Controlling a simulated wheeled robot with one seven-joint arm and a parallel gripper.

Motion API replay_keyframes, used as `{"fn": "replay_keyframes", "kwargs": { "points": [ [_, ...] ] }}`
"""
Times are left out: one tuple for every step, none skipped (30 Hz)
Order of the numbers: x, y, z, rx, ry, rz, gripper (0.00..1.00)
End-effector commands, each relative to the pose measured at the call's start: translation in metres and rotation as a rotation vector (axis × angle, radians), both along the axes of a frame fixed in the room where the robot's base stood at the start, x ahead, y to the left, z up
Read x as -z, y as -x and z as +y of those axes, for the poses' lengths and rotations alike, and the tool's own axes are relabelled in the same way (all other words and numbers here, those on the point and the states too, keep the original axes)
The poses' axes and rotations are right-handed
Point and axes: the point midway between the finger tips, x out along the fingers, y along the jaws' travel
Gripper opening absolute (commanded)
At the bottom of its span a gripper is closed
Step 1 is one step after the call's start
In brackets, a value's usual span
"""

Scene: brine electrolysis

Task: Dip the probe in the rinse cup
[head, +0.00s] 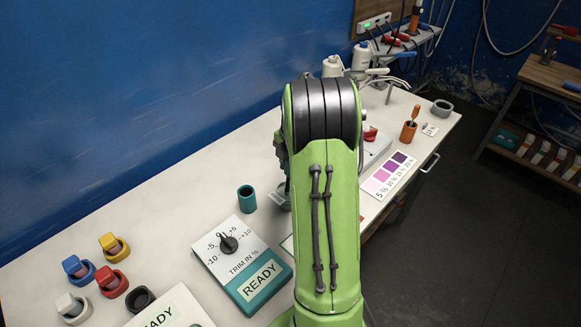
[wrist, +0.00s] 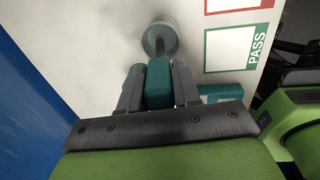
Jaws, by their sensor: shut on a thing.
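My gripper (wrist: 158,72) is shut on the teal handle of the probe (wrist: 158,88) in the wrist view. The probe's dark stem points away from the jaws and overlaps a pale grey, round cup (wrist: 168,24), which looks like the rinse cup. I cannot tell how deep the tip is in it. In the head view my green arm hides the probe and most of the gripper. A grey, glassy edge, perhaps of the same cup (head: 277,198), shows just left of the arm.
An open teal holder (head: 247,198) stands empty-looking left of the arm. The trim box (head: 232,262) with its dial is in front. Coloured holders (head: 113,281) stand at the left. A colour chart (head: 388,177) and an orange holder (head: 408,131) are right. A PASS card (wrist: 238,48) lies beside the cup.

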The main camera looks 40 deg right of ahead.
Motion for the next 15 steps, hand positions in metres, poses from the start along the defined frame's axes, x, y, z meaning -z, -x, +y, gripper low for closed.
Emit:
{"fn": "replay_keyframes", "kwargs": {
  "points": [
    [-0.011,0.000,0.000,-0.001,0.001,-0.001,0.01],
    [-0.014,0.000,0.000,-0.001,0.001,-0.002,0.01],
    [-0.019,-0.001,0.000,-0.001,0.002,-0.002,0.01],
    [-0.023,-0.001,0.000,-0.001,0.002,-0.002,0.01],
    [-0.026,-0.001,0.000,-0.001,0.002,-0.002,0.01],
    [-0.031,0.000,0.000,-0.001,0.001,-0.002,0.01],
    [-0.034,0.000,0.000,-0.001,0.001,-0.002,0.01],
    [-0.038,0.000,0.000,0.000,0.001,-0.002,0.01],
    [-0.042,0.000,0.000,0.000,0.001,-0.002,0.01],
    [-0.046,0.000,0.000,0.000,0.001,-0.002,0.01],
    [-0.049,0.000,0.000,0.000,0.002,-0.002,0.01],
    [-0.054,0.000,0.000,0.000,0.002,-0.002,0.01],
    [-0.057,0.000,0.000,0.000,0.002,-0.002,0.01],
    [-0.060,0.000,0.000,0.000,0.001,-0.002,0.01],
    [-0.065,0.000,0.000,0.000,0.001,-0.002,0.01]
  ]
}}
